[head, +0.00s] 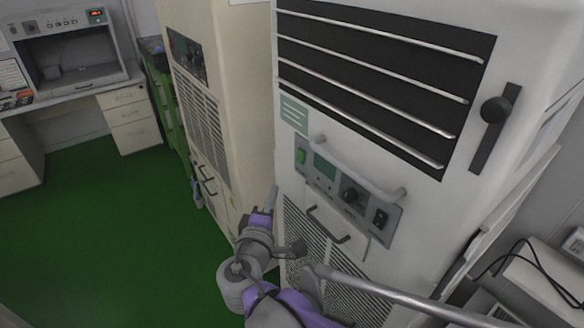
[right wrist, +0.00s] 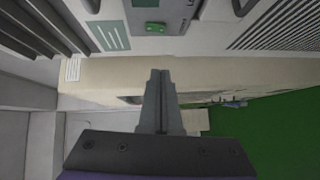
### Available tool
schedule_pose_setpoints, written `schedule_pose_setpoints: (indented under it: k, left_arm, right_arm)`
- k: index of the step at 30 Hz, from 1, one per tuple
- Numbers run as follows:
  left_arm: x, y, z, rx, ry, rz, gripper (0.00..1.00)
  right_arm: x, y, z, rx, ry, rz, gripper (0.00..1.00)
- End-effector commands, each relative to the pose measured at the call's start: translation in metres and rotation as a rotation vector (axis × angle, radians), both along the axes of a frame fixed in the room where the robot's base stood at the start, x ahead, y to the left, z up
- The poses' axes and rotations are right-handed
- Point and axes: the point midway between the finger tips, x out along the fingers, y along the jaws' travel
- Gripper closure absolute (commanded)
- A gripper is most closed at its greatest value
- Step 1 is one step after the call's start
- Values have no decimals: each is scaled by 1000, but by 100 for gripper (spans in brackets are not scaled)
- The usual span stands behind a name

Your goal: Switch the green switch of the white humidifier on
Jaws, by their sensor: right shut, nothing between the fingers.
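The white humidifier (head: 255,140) is the tall cabinet at the centre right of the head view, with dark louvres on top and a grey control panel (head: 345,192) below them. The green switch (head: 301,156) is at the panel's upper left end; it also shows in the right wrist view (right wrist: 152,27), at the top centre. My right gripper (head: 271,197) is shut and empty, in front of the cabinet's left edge, below and left of the switch and apart from it. In the right wrist view its closed fingers (right wrist: 160,78) point towards the panel. My left gripper is out of view.
A handle bar (head: 358,172) stands out across the panel. A beige cabinet (head: 225,80) stands close on the left. A black knob (head: 495,110) sits at the upper right. The green floor (head: 100,235) on the left is clear, up to a desk with drawers (head: 127,110).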

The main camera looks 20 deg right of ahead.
Motion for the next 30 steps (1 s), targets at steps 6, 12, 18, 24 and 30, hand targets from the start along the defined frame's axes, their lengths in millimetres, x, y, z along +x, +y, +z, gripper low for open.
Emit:
schedule_pose_setpoints:
  k: [6,12,18,24,30]
  left_arm:
    - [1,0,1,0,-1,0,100]
    - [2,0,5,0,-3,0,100]
    - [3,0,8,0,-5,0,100]
    - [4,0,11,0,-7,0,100]
    - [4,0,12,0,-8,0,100]
  right_arm:
    - [15,-8,-1,0,0,-4,100]
    - [51,-26,-4,1,0,-6,100]
    - [90,-43,-8,1,0,-4,100]
    - [100,-69,-11,1,0,-4,100]
    - [104,-79,-13,1,1,-2,100]
